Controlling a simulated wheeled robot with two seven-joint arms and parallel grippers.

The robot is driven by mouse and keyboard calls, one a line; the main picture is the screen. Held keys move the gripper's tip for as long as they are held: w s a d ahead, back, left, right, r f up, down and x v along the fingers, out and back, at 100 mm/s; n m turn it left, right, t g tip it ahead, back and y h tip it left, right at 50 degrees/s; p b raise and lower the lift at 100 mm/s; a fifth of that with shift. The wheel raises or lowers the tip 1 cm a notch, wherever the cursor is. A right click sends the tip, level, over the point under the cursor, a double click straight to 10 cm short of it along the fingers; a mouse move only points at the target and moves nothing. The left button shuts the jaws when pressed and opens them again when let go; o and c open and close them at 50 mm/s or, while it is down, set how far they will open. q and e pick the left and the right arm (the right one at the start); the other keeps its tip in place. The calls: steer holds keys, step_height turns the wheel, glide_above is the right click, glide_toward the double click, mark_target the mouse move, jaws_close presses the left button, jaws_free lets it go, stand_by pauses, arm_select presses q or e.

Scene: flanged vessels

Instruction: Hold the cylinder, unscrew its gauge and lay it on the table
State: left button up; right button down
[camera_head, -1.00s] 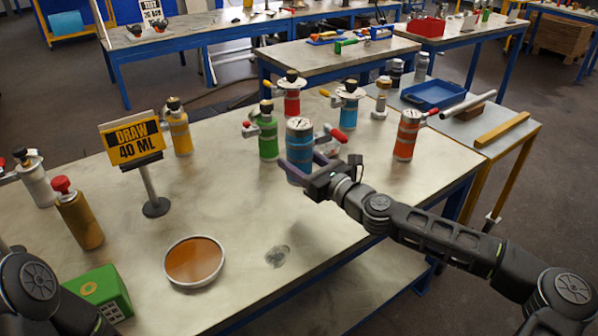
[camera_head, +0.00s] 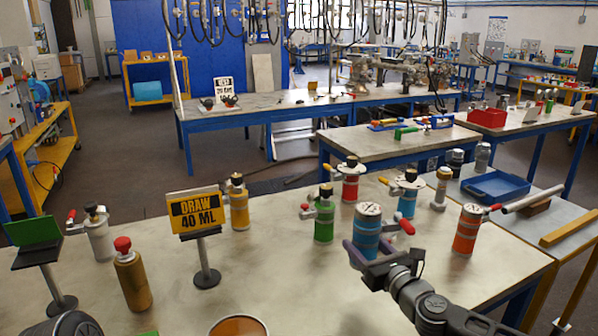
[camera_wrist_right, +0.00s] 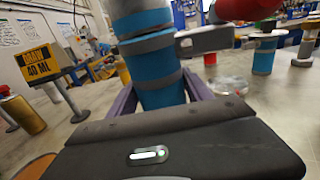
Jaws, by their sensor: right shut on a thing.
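The blue cylinder (camera_head: 367,232) with grey bands stands upright on the table. A round pale-faced gauge (camera_head: 368,209) sits on its top, and a red-handled valve (camera_head: 405,227) sticks out to its right. My right gripper (camera_head: 368,250) is shut on the lower body of this cylinder, with a purple finger on each side. In the right wrist view the blue cylinder (camera_wrist_right: 160,92) stands between the fingers, and its top is cut off. Only a bit of my left arm shows at the bottom left of the head view; its gripper is out of view.
A green cylinder (camera_head: 324,219) stands close on the left, another blue one (camera_head: 407,200) behind, and an orange one (camera_head: 467,232) to the right. A "DRAW 40 ML" sign (camera_head: 195,212) stands left. Bare table (camera_head: 270,275) lies left of the gripper.

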steer(key=s+f+m+h+p, duration=0.1)
steer(key=h, duration=0.1)
steer(key=s+d+f+m+t+h+p, duration=0.1)
steer(key=s+h, duration=0.1)
steer(key=shift+s+d+f+m, duration=0.1)
steer(key=shift+d+f+m, duration=0.1)
steer(key=shift+m, duration=0.2)
steer(key=s+a+f+m+h+p, duration=0.1)
steer(key=s+f+p, duration=0.2)
steer(key=s, duration=0.2)
steer(key=shift+s+h+p, duration=0.2)
steer(key=shift+h+p, duration=0.15)
steer(key=shift+h, duration=0.05)
steer(key=shift+a, duration=0.1)
steer(key=s+a+f+n+g+y, duration=0.1)
steer(key=s+a+n+g+y, duration=0.1)
steer(key=a+n+g+y, duration=0.1)
steer(key=s+a+f+n+g+y, duration=0.1)
steer(key=s+a+n+g+y, duration=0.2)
steer(key=a+n+y, duration=0.2)
steer(key=s+a+f+n+g+y, duration=0.1)
steer(key=s+a+n+g+y, duration=0.2)
steer(key=a+y, duration=0.5)
steer(key=shift+s+a+n+g, duration=0.25)
steer(key=shift+a+n+g, duration=0.15)
steer(key=shift+a+n, duration=0.5)
